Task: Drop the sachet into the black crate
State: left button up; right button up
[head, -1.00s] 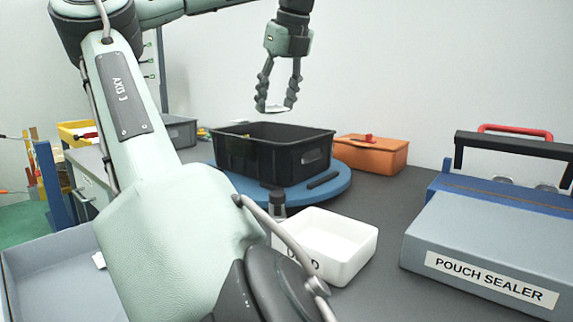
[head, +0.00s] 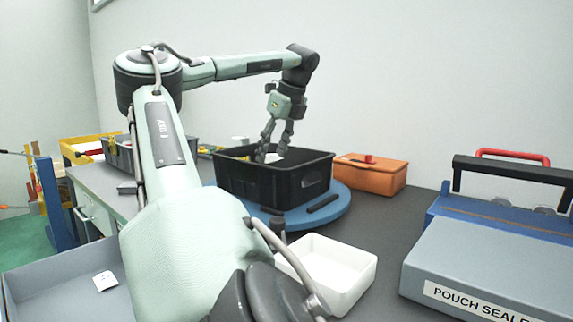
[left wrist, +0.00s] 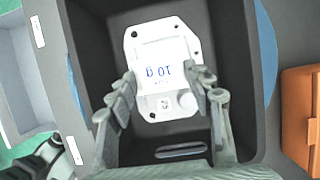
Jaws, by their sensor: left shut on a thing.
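The black crate (head: 262,186) stands on a round blue turntable (head: 335,210) on the grey bench. My left gripper (head: 273,155) reaches down from above, its fingertips inside the crate's opening. It is shut on the sachet, a small white packet (left wrist: 168,72) printed "10 g", seen between the fingers in the left wrist view. Behind the sachet, a pale metal casting (left wrist: 134,38) with corner holes lies in the crate (left wrist: 100,30). The crate's near wall hides its floor in the head view. My right gripper is not in view.
An orange box (head: 372,175) stands right of the crate, a white bin (head: 355,280) in front, and a pouch sealer (head: 490,260) at right. A grey tray (head: 50,270) at lower left holds another white packet (head: 105,281). Grey and yellow bins stand behind left.

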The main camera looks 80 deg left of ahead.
aim_at(277, 161)
pick_arm(q)
jog(key=shift+w+a+f, duration=0.1)
jog(key=shift+w+f, duration=0.1)
jog(key=shift+w, duration=0.05)
jog(key=shift+f, duration=2)
jog(key=shift+f, duration=0.1)
